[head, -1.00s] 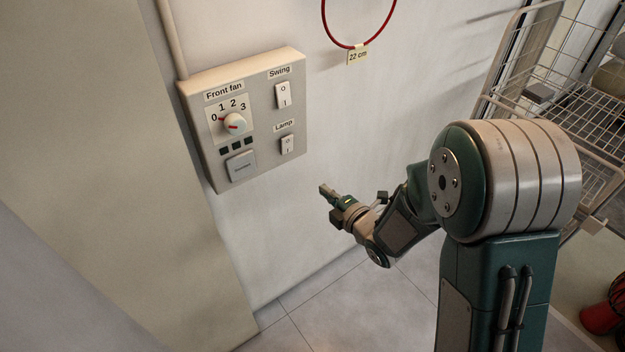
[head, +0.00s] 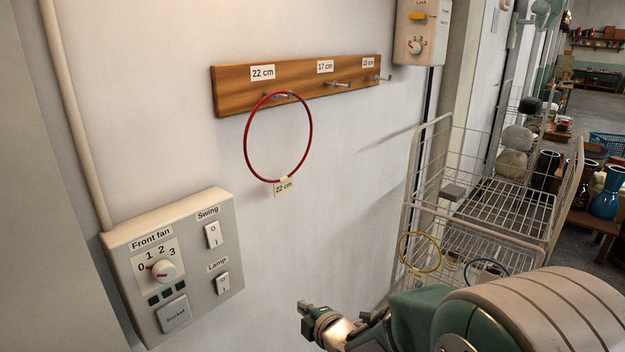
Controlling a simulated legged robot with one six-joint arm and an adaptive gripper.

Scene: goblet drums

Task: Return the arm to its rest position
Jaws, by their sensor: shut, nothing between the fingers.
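My gripper (head: 303,309) shows at the bottom middle of the head view, in front of the white wall. It is shut and empty, pointing left toward the wall. It is apart from the switch panel. My arm runs from it to the lower right, with the large shoulder joint filling the bottom right corner. Part of the arm is cut off by the bottom edge.
A switch panel (head: 190,262) with a fan knob is at lower left. A red ring (head: 247,155) hangs from a wooden hook rail (head: 235,92). A wire rack (head: 500,238) stands to the right, with a yellow ring (head: 401,251) and a blue ring (head: 486,260).

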